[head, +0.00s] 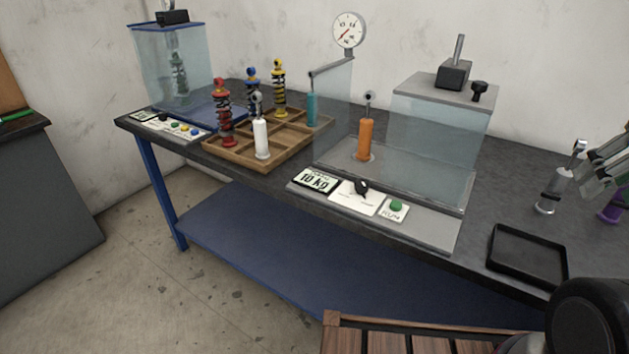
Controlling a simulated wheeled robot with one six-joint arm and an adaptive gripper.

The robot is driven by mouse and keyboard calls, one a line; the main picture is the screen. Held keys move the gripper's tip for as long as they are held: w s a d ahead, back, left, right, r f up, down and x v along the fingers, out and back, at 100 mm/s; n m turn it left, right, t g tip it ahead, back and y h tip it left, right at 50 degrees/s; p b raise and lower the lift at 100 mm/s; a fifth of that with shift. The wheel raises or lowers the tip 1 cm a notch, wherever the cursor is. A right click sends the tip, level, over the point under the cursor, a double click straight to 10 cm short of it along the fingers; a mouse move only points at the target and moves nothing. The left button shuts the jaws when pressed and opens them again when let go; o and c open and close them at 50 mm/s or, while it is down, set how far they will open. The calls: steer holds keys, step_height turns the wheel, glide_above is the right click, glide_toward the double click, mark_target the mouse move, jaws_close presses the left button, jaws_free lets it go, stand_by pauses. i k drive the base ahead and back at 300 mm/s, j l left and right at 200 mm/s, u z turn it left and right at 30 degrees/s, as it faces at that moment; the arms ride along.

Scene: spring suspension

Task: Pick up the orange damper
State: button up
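The orange damper (366,140) stands upright on the grey base of a clear-walled test rig (440,130) in the middle of the workbench. It has a small dark metal eye on top. Its lower end rests on a light round seat. My gripper (597,185) is at the far right edge, partly cut off by the frame, well to the right of the orange damper. It is by a purple object (613,211) that is also partly cut off. Whether its fingers are apart or closed, or touch the purple object, I cannot tell.
A wooden compartment tray (283,152) holds red, blue and yellow spring units and white and teal dampers. A gauge (348,32) stands behind. A silver-and-white piece (551,190) and an empty black tray (528,256) are at right. Clear panels flank the orange damper.

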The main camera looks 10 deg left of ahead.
mark_target(363, 153)
steer(key=i+j+z, duration=0.25)
steer(key=j+z, duration=0.15)
steer(key=j, duration=0.95)
steer(key=j+z, duration=0.4)
steer(key=j, duration=1)
steer(key=i+l, duration=0.15)
steer(key=i, duration=0.05)
